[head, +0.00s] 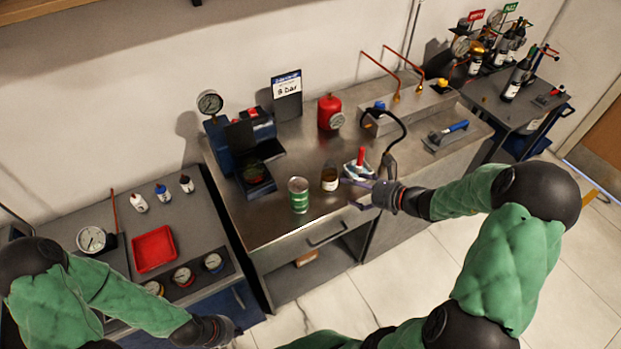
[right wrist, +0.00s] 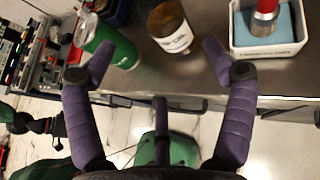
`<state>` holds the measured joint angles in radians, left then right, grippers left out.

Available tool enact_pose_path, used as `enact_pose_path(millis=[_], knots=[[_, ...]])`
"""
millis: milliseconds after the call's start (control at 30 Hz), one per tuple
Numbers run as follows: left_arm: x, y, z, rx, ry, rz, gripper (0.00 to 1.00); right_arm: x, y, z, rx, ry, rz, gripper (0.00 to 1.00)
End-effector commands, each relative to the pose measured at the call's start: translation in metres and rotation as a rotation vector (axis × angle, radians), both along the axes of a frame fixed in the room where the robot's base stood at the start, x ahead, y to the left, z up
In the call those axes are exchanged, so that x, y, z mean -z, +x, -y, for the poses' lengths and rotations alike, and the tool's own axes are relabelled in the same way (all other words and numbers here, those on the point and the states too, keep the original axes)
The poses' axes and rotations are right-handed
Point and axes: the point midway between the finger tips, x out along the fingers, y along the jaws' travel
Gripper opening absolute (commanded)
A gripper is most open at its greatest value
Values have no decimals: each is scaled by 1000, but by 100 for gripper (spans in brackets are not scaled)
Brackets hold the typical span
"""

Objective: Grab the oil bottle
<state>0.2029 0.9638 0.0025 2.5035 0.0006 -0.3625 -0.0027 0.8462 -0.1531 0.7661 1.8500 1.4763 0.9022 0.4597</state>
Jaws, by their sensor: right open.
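The oil bottle (head: 329,180) is a small brown bottle with a white label, upright near the front edge of the steel bench. In the right wrist view the bottle (right wrist: 170,28) stands ahead of my fingertips, roughly between their lines. My right gripper (head: 357,193) is just to the right of the bottle in the head view. In the right wrist view this gripper (right wrist: 157,55) is open and empty, its purple fingers spread. My left gripper (head: 218,330) is low at the left, over the front of the left bench; its fingers do not show clearly.
A green can (head: 298,194) stands left of the bottle. A white tray (head: 347,172) with a blue block and a red-handled item is close on its right. A red canister (head: 329,112) and a blue device (head: 222,145) stand farther back. The left bench holds a red tray (head: 155,250).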

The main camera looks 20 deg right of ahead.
Motion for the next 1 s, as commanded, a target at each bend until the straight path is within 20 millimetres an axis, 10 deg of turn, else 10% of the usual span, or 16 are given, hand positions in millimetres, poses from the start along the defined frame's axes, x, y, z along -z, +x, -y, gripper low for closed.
enact_pose_path(millis=[1000], knots=[[34, 0, 0, 0, 0, 0, 0, 41, 84, -40, 24, 14, 20, 84]])
